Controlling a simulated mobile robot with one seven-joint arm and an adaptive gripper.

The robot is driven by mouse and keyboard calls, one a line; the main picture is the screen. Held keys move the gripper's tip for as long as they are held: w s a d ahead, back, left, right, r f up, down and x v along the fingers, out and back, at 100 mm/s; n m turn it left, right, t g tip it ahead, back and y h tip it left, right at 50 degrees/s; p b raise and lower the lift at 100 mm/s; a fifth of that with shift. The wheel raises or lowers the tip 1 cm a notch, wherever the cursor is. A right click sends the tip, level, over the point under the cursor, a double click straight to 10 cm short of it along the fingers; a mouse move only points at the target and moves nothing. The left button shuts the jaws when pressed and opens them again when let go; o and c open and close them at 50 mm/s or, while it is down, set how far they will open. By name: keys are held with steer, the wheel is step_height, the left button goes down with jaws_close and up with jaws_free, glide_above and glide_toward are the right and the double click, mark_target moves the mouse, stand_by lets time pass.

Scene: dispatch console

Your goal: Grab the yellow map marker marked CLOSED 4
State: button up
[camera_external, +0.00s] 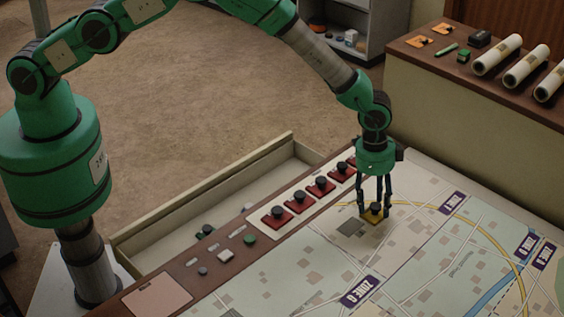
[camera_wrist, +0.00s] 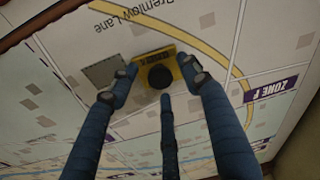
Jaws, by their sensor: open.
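A yellow map marker (camera_external: 374,215) with a black knob lies flat on the map (camera_external: 410,262). In the wrist view the yellow marker (camera_wrist: 143,68) sits between my fingertips, with dark lettering on its face too small to read. My gripper (camera_external: 374,208) is directly above and around the marker in the external view. In the wrist view my gripper (camera_wrist: 160,82) has its fingers spread on either side of the black knob. Whether the fingers touch the marker cannot be told.
Several red markers with black knobs (camera_external: 277,216) stand in a row left of my gripper. An open drawer (camera_external: 205,187) lies left of the console. Purple zone labels (camera_external: 361,291) lie on the map. Rolled papers (camera_external: 497,54) rest on the back right counter.

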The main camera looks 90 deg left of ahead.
mark_target(375, 206)
jaws_close()
stand_by(0.5)
step_height(375, 206, up, 10)
stand_by(0.6)
stand_by(0.5)
